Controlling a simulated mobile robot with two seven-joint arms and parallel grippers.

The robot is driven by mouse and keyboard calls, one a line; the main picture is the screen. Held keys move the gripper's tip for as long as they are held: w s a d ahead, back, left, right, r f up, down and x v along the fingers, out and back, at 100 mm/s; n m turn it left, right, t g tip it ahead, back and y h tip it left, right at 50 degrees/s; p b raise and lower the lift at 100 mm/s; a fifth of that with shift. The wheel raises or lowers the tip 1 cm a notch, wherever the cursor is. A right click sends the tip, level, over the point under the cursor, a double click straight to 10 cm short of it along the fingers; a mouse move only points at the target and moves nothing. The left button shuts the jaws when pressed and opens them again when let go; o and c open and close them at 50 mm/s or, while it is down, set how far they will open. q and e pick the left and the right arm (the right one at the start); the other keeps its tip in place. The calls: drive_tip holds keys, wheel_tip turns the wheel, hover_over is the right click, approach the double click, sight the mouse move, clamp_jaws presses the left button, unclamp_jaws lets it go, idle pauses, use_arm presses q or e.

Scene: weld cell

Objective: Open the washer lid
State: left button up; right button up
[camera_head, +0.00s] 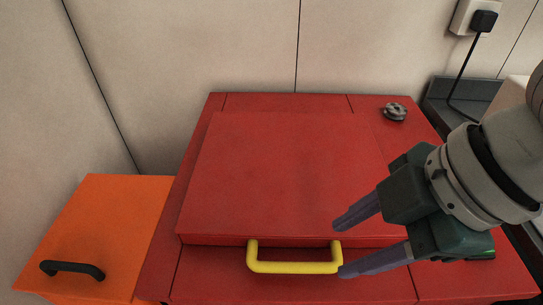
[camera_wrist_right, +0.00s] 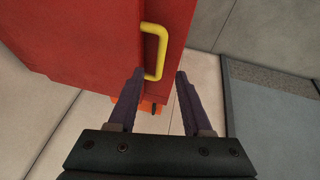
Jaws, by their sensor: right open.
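The red washer (camera_head: 300,284) stands in the middle of the head view, with its flat red lid (camera_head: 285,170) lying shut on top. A yellow handle (camera_head: 293,267) sticks out from the lid's front edge. My right gripper (camera_head: 342,248) is open, with its fingers pointing left at the right end of the handle. In the right wrist view the handle (camera_wrist_right: 160,55) lies ahead of and between the open fingers (camera_wrist_right: 158,75). I see nothing between the fingers' near parts. Whether a finger touches the handle I cannot tell. My left gripper is not in view.
A grey knob (camera_head: 395,111) sits on the washer top at the back right. An orange cabinet (camera_head: 110,222) with a black handle (camera_head: 72,269) stands at the left. A black plug (camera_head: 484,20) with its cable is on the wall, above a grey surface at the right.

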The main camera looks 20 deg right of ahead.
sight(306, 266)
drive_tip(key=b+x, duration=0.1)
drive_tip(key=x, duration=0.7)
drive_tip(key=shift+a+f, duration=0.15)
drive_tip(key=shift+f, duration=0.05)
clamp_jaws()
idle(1.1)
